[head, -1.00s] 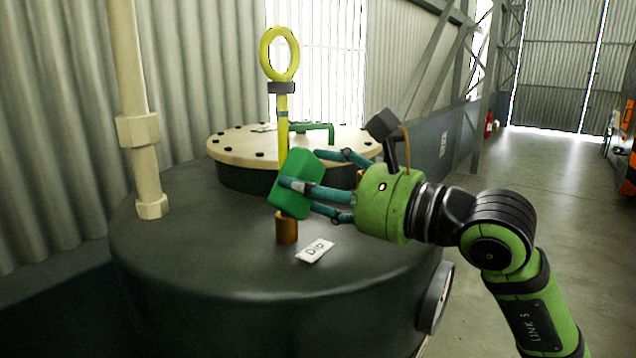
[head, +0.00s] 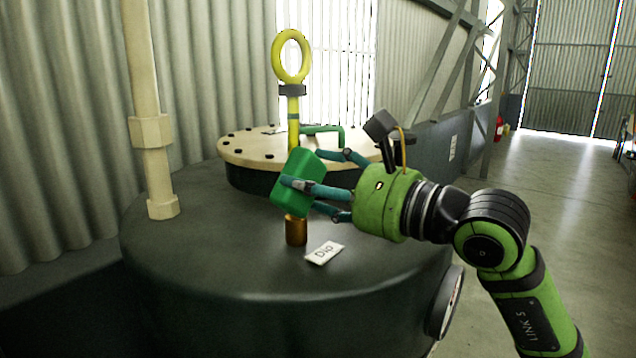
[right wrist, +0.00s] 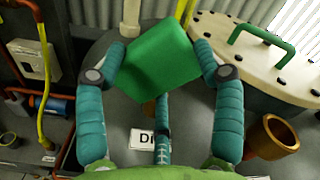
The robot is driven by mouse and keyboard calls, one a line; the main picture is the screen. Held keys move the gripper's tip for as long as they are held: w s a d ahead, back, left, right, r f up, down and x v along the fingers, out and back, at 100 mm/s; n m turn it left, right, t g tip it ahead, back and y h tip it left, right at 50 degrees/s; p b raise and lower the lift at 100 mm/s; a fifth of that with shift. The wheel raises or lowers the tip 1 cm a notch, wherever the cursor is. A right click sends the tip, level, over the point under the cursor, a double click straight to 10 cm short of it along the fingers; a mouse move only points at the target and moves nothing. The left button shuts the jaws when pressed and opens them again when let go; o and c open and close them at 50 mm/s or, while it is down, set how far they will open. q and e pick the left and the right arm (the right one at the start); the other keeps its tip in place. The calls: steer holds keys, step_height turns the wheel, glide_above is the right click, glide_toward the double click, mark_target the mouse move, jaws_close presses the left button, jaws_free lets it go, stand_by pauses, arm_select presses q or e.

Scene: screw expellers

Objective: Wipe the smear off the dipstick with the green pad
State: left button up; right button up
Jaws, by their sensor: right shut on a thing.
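The yellow dipstick (head: 294,136) stands upright above a brass tube (head: 296,232) on the dark tank, with a ring handle at its top. A narrow dark band (head: 294,117) crosses the rod above the pad; I cannot tell whether it is smear. My right gripper (head: 298,186) is shut on the green pad (head: 308,166), which covers the rod's lower part just above the tube. I cannot tell whether pad and rod touch. In the right wrist view the pad (right wrist: 160,60) sits between the teal fingers, with the yellow rod (right wrist: 181,10) behind it. My left gripper is not in view.
A "Dip" label (head: 324,252) lies by the tube. A cream bolted lid (head: 240,155) with a green handle (head: 325,130) is behind. A cream pipe (head: 152,130) rises at the left. The right wrist view shows a copper-coloured cup (right wrist: 275,135) at the right.

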steer(key=shift+w+d+r, duration=0.2)
steer(key=shift+w+r, duration=0.15)
steer(key=shift+r, duration=0.15)
steer(key=shift+w+d+r, duration=0.2)
steer(key=shift+w+r, duration=0.1)
steer(key=shift+r, duration=0.2)
steer(key=shift+s+a+b, duration=0.4)
steer(key=shift+s+a, duration=0.1)
steer(key=shift+s, duration=0.2)
steer(key=shift+w+d+r+p, duration=0.35)
steer(key=shift+w+d+r, duration=0.3)
steer(key=shift+w, duration=0.15)
steer(key=shift+w+d+r+p, duration=0.3)
steer(key=shift+w+d+r, duration=0.3)
steer(key=shift+w, duration=0.2)
